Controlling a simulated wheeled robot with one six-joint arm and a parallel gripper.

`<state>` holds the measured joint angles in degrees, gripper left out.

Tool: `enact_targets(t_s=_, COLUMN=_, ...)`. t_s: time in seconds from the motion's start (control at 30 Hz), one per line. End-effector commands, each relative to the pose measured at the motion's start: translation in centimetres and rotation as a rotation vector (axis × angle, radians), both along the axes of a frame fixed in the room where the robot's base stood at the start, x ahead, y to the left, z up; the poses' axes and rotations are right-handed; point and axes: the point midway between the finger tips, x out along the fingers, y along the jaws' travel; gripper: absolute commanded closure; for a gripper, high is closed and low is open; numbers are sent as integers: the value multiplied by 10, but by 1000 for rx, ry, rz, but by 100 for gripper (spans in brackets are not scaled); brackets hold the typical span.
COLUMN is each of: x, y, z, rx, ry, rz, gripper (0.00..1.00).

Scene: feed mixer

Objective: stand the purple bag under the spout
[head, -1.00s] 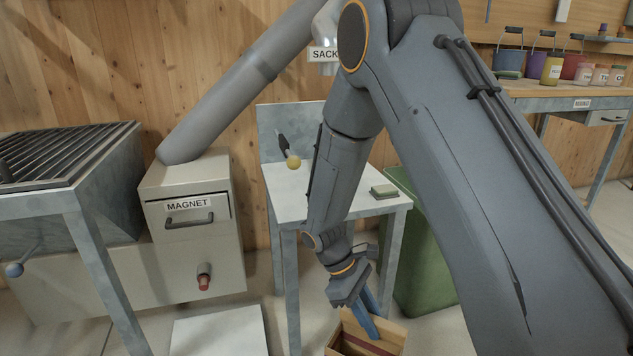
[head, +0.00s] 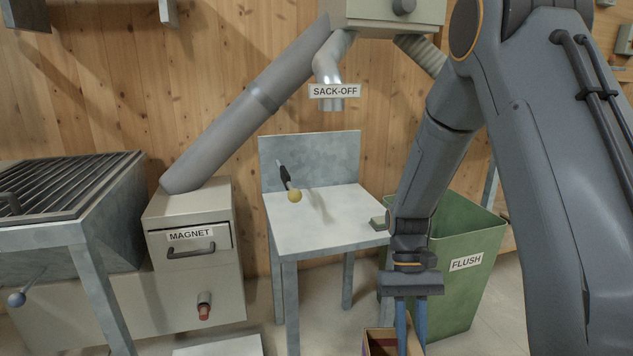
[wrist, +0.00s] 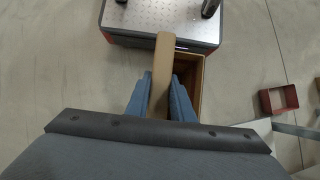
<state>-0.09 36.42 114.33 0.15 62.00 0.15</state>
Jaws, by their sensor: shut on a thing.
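My gripper (head: 410,325) points down at the bottom of the head view, its blue fingers shut on a tan, flat-topped thing. In the wrist view this tan thing (wrist: 162,75) stands between the fingers (wrist: 160,100). The spout (head: 328,75), labelled SACK-OFF, hangs above a pale metal stand (head: 320,212).
A green FLUSH bin (head: 465,285) stands right. A reddish tray (wrist: 279,100) lies right.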

Motion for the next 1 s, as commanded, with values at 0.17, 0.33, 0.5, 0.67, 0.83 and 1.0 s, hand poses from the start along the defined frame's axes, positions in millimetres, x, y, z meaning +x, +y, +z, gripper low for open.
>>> enact_targets(t_s=0.17, x=-2, y=0, z=18, rx=0, ry=0, rz=1, gripper=100)
enact_targets(t_s=0.33, x=-4, y=0, z=39, rx=0, ry=0, rz=2, gripper=100)
enact_targets(t_s=0.5, x=-6, y=0, z=59, rx=-1, ry=-1, rz=3, gripper=100)
enact_targets(t_s=0.67, x=-7, y=0, z=78, rx=0, ry=-1, rz=4, gripper=100)
enact_targets(t_s=0.83, x=-10, y=0, z=98, rx=0, ry=-1, rz=4, gripper=100)
enact_targets(t_s=1.0, x=-12, y=0, z=118, rx=-1, ry=0, rz=3, gripper=100)
